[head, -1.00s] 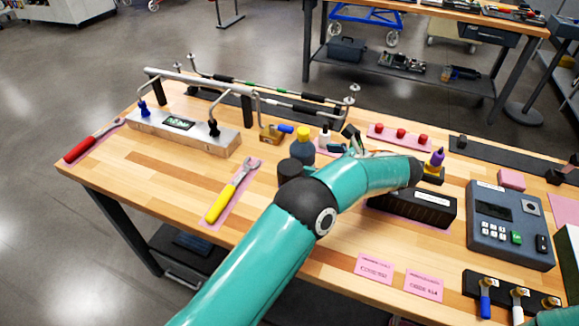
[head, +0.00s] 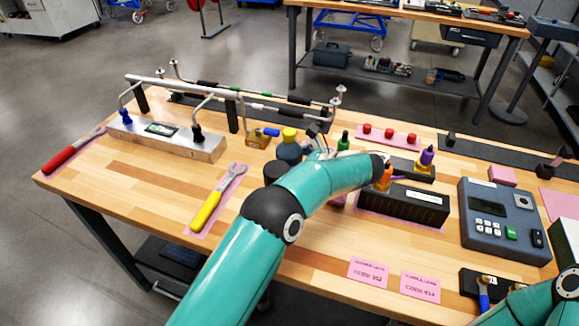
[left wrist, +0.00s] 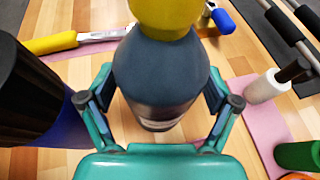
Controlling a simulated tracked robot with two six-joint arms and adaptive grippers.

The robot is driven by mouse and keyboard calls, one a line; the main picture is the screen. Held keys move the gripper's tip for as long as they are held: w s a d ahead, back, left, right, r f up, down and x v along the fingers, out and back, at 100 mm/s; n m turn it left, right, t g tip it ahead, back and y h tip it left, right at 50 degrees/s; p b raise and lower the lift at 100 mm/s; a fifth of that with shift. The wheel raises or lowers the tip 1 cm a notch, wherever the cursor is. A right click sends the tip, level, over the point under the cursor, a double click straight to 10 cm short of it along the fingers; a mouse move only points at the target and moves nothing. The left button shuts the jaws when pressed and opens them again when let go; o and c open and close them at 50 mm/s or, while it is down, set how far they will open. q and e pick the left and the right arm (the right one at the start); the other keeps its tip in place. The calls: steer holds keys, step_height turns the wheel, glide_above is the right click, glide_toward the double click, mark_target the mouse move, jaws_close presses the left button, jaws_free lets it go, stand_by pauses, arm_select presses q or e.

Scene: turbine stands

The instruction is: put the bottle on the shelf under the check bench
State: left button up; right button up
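A dark grey bottle with a yellow cap (head: 289,150) stands upright on the near wooden bench (head: 130,195). It fills the middle of the left wrist view (left wrist: 160,75). My left gripper (head: 318,138) is just right of the bottle in the head view. In the left wrist view its two spread fingers (left wrist: 160,95) flank the bottle's body; firm contact does not show. My right arm shows at the lower right, but its gripper is out of the picture. A dark lower shelf (head: 175,256) shows partly under the near bench. Another bench behind has a lower shelf (head: 400,77). Neither is visibly labelled as the check bench.
A black cylinder (left wrist: 30,90) stands close left of the bottle in the left wrist view. A white bottle (left wrist: 268,87) and a green one (left wrist: 298,155) stand to the right. A yellow-handled wrench (head: 218,198) lies nearby. Bare wood lies at the bench's front left.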

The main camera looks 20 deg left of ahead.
arm_select(q)
steer(key=c, duration=0.8)
steer(key=shift+r, duration=0.1)
